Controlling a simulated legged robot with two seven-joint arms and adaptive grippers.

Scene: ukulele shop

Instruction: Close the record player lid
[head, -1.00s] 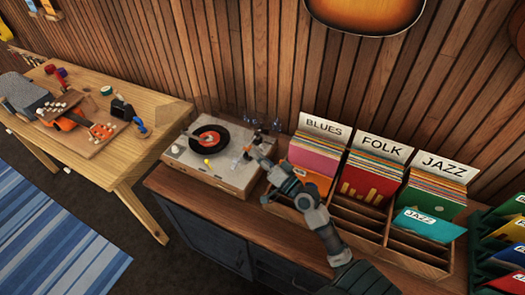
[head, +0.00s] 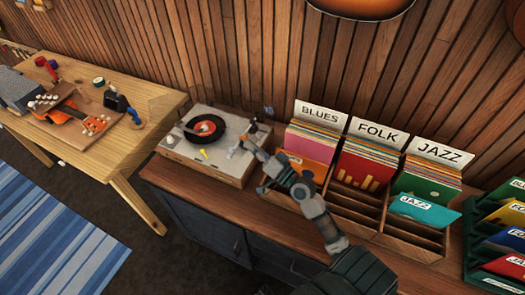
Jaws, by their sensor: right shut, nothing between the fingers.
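The record player (head: 190,154) is a pale, boxy deck with a wooden front on the cabinet. A black record (head: 190,136) with an orange-red label (head: 207,128) lies on its platter. The lid is clear and hard to make out; I cannot tell its exact angle. My right gripper (head: 248,143) is shut and empty over the deck's right side, with its arm coming from the lower right. I cannot tell whether it touches the deck or lid. My left gripper is out of view.
Record bins marked Blues, Folk and Jazz (head: 415,244) stand just right of the player, close to my right arm. A wooden table (head: 150,100) with a ukulele (head: 72,112) is on the left. The slatted wall (head: 255,60) is behind.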

